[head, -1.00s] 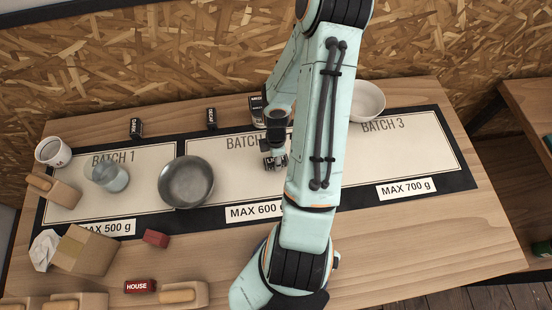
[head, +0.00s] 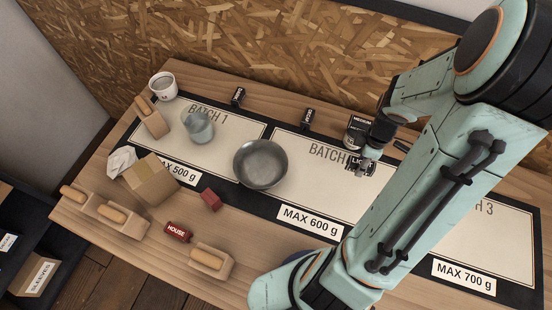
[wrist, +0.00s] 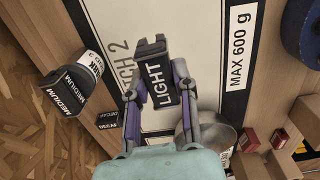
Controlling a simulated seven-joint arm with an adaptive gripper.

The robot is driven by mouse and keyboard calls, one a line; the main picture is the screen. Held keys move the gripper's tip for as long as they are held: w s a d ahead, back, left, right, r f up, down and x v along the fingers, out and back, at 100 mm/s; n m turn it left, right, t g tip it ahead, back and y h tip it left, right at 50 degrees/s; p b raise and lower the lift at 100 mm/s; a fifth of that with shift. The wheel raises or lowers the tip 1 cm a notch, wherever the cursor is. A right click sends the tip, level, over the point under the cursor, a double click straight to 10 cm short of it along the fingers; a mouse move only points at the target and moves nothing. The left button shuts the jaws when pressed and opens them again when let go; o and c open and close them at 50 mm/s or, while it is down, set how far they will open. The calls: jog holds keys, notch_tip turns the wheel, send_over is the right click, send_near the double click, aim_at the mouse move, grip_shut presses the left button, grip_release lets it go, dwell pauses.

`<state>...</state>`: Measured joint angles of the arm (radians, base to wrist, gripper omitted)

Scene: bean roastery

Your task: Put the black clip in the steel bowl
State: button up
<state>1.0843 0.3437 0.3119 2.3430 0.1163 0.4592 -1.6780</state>
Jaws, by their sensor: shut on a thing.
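My gripper (head: 361,168) is shut on a black clip marked LIGHT (wrist: 159,88), which sits between both fingers in the wrist view. In the head view the held clip (head: 362,160) shows small, over the upper part of the BATCH 2 area. The steel bowl (head: 260,164) stands upright to the left of my gripper, near the line between BATCH 1 and BATCH 2. It looks empty. In the wrist view the bowl (wrist: 216,137) is partly hidden behind my right finger and wrist.
A dark container marked MEDIUM (head: 356,128) stands close behind my gripper. Two other black clips (head: 238,96) (head: 307,118) lie along the mat's back edge.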

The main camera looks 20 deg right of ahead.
jog(key=w+a+n, duration=0.2)
jog(key=w+a, duration=0.1)
jog(key=a, duration=0.1)
jog(key=w+a+n, duration=0.2)
jog(key=w+a, duration=0.2)
jog(key=w+a+n, duration=0.2)
jog(key=w+a, duration=0.2)
jog(key=a, duration=0.1)
jog(key=shift+w+f, duration=0.2)
jog(key=shift+f, duration=0.2)
jog(key=n, duration=0.2)
send_over(262, 172)
notch_tip(262, 172, down, 8)
jog(key=shift+s+a, duration=0.1)
jog(key=shift+f, duration=0.25)
jog(key=shift+f, duration=0.1)
jog(key=o, duration=0.8)
